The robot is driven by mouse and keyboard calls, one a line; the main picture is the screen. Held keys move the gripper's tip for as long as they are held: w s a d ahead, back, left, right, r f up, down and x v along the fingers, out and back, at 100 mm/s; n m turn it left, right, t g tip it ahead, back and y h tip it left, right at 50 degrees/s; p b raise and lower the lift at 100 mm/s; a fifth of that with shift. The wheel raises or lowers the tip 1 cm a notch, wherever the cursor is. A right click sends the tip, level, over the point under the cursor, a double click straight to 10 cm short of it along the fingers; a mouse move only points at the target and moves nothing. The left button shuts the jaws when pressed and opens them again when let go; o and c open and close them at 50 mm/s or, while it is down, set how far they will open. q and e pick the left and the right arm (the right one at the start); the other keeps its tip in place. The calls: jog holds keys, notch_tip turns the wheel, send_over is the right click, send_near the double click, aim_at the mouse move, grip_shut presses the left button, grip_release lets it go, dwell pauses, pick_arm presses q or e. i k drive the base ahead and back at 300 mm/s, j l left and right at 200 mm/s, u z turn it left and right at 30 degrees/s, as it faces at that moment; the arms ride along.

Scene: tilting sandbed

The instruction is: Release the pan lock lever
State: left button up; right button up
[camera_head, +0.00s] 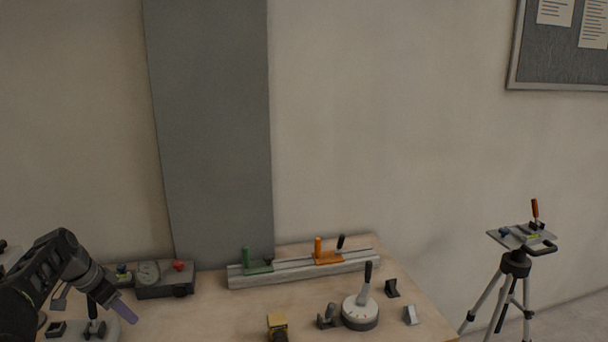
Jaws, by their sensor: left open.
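A tripod (515,270) stands on the floor at the far right, beyond the table's right edge. Its grey top plate (514,238) carries an upright orange-handled lever (535,209), a blue knob (503,232) and a yellow-green strip. A black handle (545,248) sticks out at its right. I cannot tell which of these parts is the pan lock lever. My left gripper (124,311) is at the lower left, over the table's left part, open and far from the tripod. Its purple fingertip points down and right. My right gripper is not in view.
The wooden table (215,312) bears a grey rail (303,273) with green and orange carriages, a round white dial base (360,312) with a black-handled lever, a grey box (165,279) with a red knob, and small blocks. A gap separates table and tripod.

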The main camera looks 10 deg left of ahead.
aim_at(332, 307)
jog(key=k+l, duration=0.65)
jog(key=l, duration=0.25)
